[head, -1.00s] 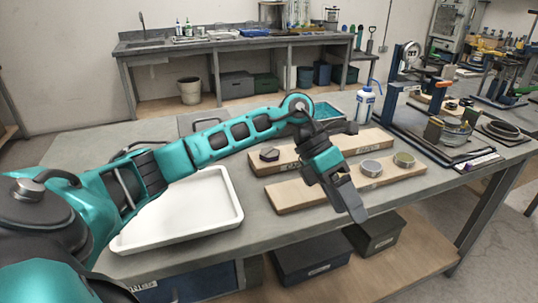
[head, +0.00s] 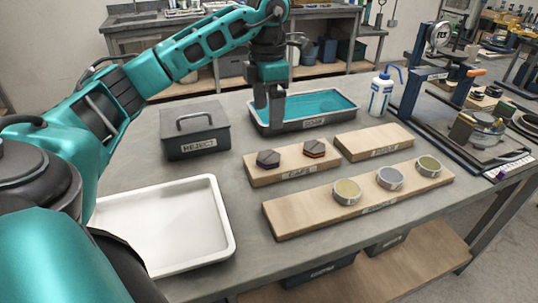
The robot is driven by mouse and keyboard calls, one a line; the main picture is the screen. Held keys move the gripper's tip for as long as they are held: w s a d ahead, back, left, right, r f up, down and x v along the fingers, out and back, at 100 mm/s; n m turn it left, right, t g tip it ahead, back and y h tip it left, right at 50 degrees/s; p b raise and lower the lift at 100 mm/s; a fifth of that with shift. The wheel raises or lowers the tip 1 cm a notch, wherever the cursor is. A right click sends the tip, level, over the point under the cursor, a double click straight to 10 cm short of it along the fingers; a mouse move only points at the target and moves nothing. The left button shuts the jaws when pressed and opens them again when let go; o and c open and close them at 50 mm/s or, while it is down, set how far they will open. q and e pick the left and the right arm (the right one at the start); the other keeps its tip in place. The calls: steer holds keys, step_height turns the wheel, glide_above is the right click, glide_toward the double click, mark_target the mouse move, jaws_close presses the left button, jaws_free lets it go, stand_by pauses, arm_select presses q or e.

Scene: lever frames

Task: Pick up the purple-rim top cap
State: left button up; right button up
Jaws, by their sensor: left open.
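Two dark six-sided caps sit on the back left wooden board (head: 292,170). The left cap (head: 268,159) has a dark rim that may be purple; it is too small to be sure. My right gripper is not in view.
Several round tins, including a grey one (head: 390,178), stand on the front board (head: 290,222). Another board (head: 375,141) is empty. Around are a lidded grey box (head: 195,145), a white tray (head: 228,240), a blue-filled tray (head: 352,112), a bottle (head: 381,95) and a press (head: 428,75).

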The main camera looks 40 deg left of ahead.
arm_select(q)
glide_above(269, 156)
steer(key=f, duration=0.6)
steer(key=shift+w+a, duration=0.1)
steer(key=shift+a, duration=0.2)
steer(key=f, duration=0.5)
steer(key=shift+d+f+b, duration=0.1)
steer(key=shift+d+b, duration=0.2)
steer(key=c, duration=1.4)
